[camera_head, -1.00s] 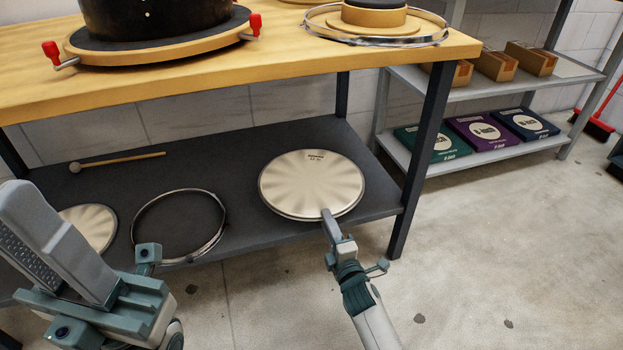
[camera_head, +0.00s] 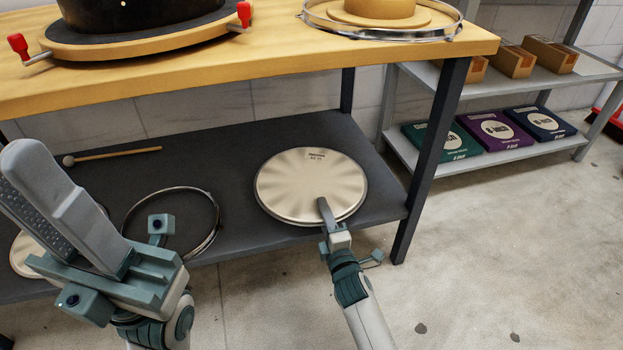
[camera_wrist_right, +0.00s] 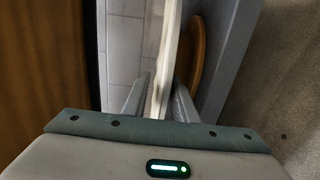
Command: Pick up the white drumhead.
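The white drumhead (camera_head: 300,180) lies flat at the right of the dark lower bench shelf. My right gripper (camera_head: 325,212) is at its front edge, with one finger showing over the top face. In the right wrist view the drumhead (camera_wrist_right: 168,55) is edge-on between the two fingers of my right gripper (camera_wrist_right: 160,95). The fingers are apart, close to its faces; firm contact cannot be made out. My left gripper (camera_head: 65,205) is in the left foreground, away from this drumhead. Whether its fingers are open or shut is unclear.
On the shelf (camera_head: 235,150) are a metal hoop (camera_head: 217,222), a mallet (camera_head: 115,154) and another pale head (camera_head: 22,255) partly behind my left gripper. The bench top (camera_head: 270,55) overhangs the shelf, and a leg (camera_head: 430,160) stands right of the drumhead.

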